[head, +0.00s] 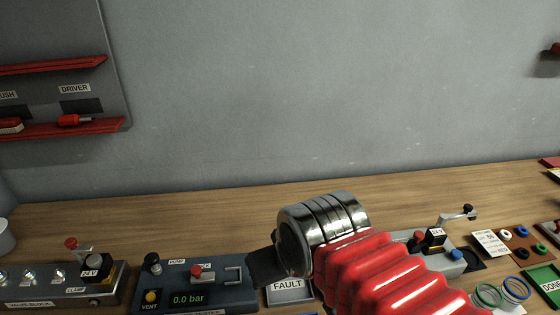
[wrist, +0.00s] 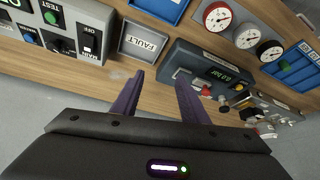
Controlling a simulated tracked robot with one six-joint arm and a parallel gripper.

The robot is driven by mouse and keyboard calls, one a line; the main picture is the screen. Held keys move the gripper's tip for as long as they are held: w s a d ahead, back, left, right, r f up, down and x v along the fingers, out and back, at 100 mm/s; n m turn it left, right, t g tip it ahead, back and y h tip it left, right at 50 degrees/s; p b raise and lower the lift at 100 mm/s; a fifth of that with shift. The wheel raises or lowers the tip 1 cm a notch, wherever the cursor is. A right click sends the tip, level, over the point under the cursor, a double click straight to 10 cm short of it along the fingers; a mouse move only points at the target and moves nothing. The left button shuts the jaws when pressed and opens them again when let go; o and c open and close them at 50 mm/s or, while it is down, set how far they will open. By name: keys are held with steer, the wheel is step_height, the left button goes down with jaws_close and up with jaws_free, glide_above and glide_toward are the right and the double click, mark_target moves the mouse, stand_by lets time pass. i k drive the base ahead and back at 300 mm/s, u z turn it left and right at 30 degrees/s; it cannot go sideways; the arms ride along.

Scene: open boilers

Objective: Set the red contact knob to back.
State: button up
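A small red knob (head: 420,237) stands beside a black and yellow 24 V block (head: 435,238) on a grey unit, right of my arm in the head view. It looks like the red contact knob, but its setting is too small to read. A blue knob (head: 456,254) is on the same unit. My arm hides part of this unit. In the wrist view my gripper (wrist: 160,76) is open and empty, its two purple fingers apart above the bench. It is apart from the red knob, which I cannot make out in the wrist view.
A FAULT tray (wrist: 142,43) and a pressure unit reading 0.0 bar (head: 188,299) lie near my gripper. A switch box (wrist: 68,28) and gauges (wrist: 217,16) also show in the wrist view. A valve block (head: 60,285) stands far left. The bench's back strip is clear.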

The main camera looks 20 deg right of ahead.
mark_target(415, 245)
steer(key=z, duration=0.3)
steer(key=k, duration=1.05)
steer(key=z, duration=0.7)
steer(key=i, duration=1)
steer(key=z, duration=0.05)
